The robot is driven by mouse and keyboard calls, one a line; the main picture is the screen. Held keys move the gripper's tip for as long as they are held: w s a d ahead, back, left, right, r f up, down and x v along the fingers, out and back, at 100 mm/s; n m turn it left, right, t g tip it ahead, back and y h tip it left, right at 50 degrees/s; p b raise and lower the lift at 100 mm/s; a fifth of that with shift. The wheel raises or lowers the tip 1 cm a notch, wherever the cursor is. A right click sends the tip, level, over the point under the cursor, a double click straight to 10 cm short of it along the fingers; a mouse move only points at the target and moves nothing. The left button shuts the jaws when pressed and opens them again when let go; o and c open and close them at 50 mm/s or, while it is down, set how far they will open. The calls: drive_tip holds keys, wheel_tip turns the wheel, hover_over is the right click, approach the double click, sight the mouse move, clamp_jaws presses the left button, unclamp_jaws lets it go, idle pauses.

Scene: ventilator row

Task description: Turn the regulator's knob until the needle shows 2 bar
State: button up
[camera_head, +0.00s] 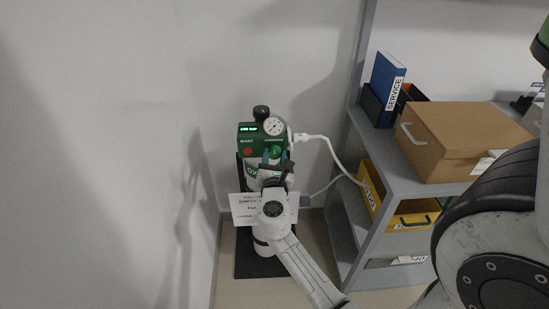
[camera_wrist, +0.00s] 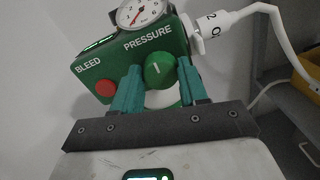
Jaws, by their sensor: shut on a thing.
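The green regulator box (camera_head: 247,137) stands on a cylinder against the wall. In the wrist view its front (camera_wrist: 138,59) carries the words BLEED and PRESSURE. The round green pressure knob (camera_wrist: 160,71), with a white mark, is below PRESSURE. My gripper (camera_wrist: 160,85) is shut on this knob, one teal finger on each side. It also shows in the head view (camera_head: 274,157). The white dial gauge (camera_head: 275,126) sits on top of the box. In the wrist view the gauge (camera_wrist: 143,12) is cut off at the top, and the red needle's reading is too small to tell.
A red bleed button (camera_wrist: 105,88) is left of the knob. A white hose (camera_head: 331,149) leaves the box's right side. A grey shelf (camera_head: 384,148) with a cardboard box (camera_head: 462,146) and a yellow bin (camera_head: 371,190) stands at right. A paper sign (camera_head: 244,208) hangs on the cylinder.

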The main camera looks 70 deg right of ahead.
drive_tip(key=shift+m, duration=0.3)
drive_tip(key=m+b, duration=0.3)
drive_tip(key=m, duration=0.2)
drive_tip(key=shift+f, duration=0.15)
drive_tip(key=m+b, duration=0.3)
drive_tip(key=m, duration=0.2)
drive_tip(key=shift+s+m+y, duration=0.15)
drive_tip(key=shift+m+y, duration=0.25)
idle(0.3)
drive_tip(key=o, duration=1.1)
drive_tip(key=shift+c, duration=0.2)
drive_tip(key=v, duration=1)
drive_tip(key=shift+s+a, duration=0.25)
drive_tip(key=shift+a, duration=0.05)
